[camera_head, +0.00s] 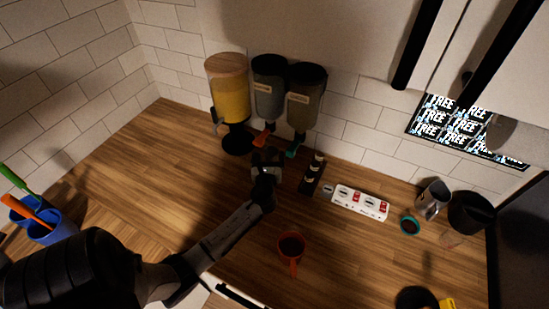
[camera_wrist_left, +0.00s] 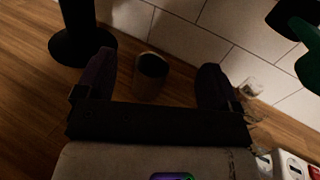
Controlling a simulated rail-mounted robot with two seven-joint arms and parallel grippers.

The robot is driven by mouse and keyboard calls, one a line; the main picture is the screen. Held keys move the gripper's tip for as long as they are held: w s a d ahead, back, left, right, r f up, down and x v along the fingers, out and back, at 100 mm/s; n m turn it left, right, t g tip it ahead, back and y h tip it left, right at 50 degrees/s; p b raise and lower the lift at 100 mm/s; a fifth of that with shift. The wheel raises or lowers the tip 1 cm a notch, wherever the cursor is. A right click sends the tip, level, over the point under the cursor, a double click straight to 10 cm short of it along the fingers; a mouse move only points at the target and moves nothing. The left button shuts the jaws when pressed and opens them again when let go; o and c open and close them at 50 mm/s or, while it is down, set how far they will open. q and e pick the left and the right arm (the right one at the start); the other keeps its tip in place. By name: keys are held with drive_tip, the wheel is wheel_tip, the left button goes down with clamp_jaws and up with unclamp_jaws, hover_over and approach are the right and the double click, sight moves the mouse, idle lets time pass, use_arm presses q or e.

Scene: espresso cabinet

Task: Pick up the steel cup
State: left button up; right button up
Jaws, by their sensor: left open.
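The steel cup (camera_wrist_left: 150,82), a small grey metal cup with a dark opening, stands on the wooden counter in the left wrist view. It appears between the two fingers of my left gripper (camera_wrist_left: 156,78), with a gap on each side. The gripper is open and not closed on the cup. In the head view my left gripper (camera_head: 267,164) is below the dispensers, and it mostly hides the cup there. My right gripper is not in view.
Dispensers (camera_head: 228,90) stand behind the gripper against the tiled wall. To the right are a dark rack (camera_head: 313,175), a white power strip (camera_head: 348,199) and a steel pitcher (camera_head: 433,198). An orange mug (camera_head: 292,247) stands in front.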

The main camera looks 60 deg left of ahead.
use_arm(q)
drive_tip(key=m+b, duration=0.1)
drive_tip(key=b, duration=0.2)
approach(270, 160)
drive_tip(key=x, duration=0.4)
drive_tip(key=shift+w+a+f, duration=0.1)
drive_tip(key=shift+w+a, duration=0.3)
drive_tip(key=shift+a, duration=0.1)
drive_tip(key=shift+w+a+r, duration=0.2)
drive_tip(key=shift+w+a, duration=0.05)
drive_tip(key=shift+a, duration=0.05)
drive_tip(key=shift+b+x, duration=0.35)
drive_tip(key=shift+x, duration=2.7)
drive_tip(key=shift+d, duration=0.1)
drive_tip(key=c, duration=1.1)
